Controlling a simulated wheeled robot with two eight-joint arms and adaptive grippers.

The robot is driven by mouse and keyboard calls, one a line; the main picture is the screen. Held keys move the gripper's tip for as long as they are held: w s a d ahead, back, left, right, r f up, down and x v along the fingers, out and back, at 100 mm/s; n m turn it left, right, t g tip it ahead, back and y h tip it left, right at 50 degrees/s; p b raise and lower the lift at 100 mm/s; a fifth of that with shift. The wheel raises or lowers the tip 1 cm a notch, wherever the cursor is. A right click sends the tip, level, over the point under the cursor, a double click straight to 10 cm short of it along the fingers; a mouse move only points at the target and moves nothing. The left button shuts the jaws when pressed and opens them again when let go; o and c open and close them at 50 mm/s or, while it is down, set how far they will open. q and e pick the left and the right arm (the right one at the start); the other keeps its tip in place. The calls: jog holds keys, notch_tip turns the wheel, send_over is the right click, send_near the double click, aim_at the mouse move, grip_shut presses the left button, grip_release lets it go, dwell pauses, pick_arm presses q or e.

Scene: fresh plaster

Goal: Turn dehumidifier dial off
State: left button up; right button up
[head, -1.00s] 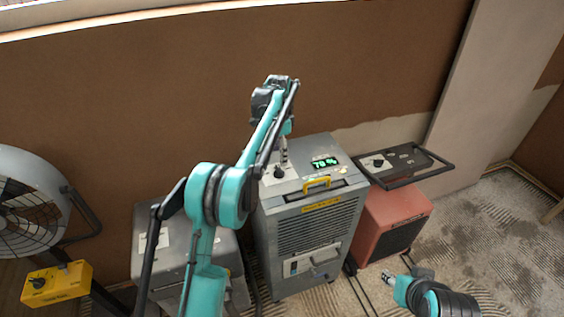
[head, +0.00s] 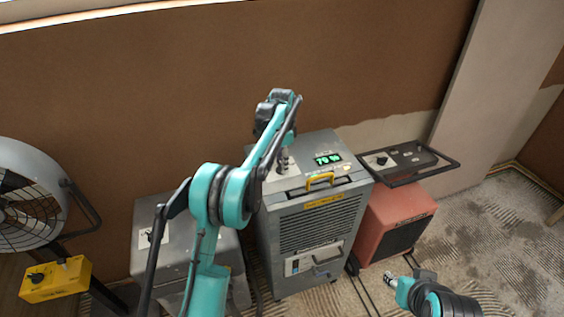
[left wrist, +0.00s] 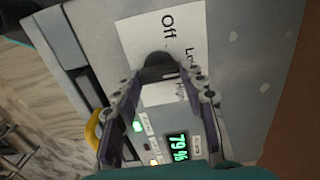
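The grey dehumidifier (head: 318,225) stands against the wall, with a green lit display (head: 327,159) on top. The display shows 79 % in the left wrist view (left wrist: 178,146).
A yellow handle (head: 320,181) is at the dehumidifier's front top edge. A red heater (head: 396,222) with a black bar handle stands close on the right. A grey box (head: 146,265) and a fan (head: 35,190) with a yellow control box (head: 56,280) are at left.

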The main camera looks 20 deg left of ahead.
pick_arm(q)
jog(key=shift+r+n+p, duration=0.1)
jog(key=shift+n+p, duration=0.85)
jog(key=shift+n, duration=0.25)
jog(key=n+p, duration=0.1)
jog(key=n, duration=0.1)
jog(key=shift+n, duration=0.3)
jog(key=n+p, duration=0.2)
jog(key=n, duration=0.1)
jog(key=shift+n, duration=0.3)
jog(key=shift+a+n+p, duration=0.1)
jog(key=shift+n+p, duration=0.35)
jog(key=shift+n, duration=1.15)
jog(key=o, duration=1.2)
jog(key=shift+c, duration=0.2)
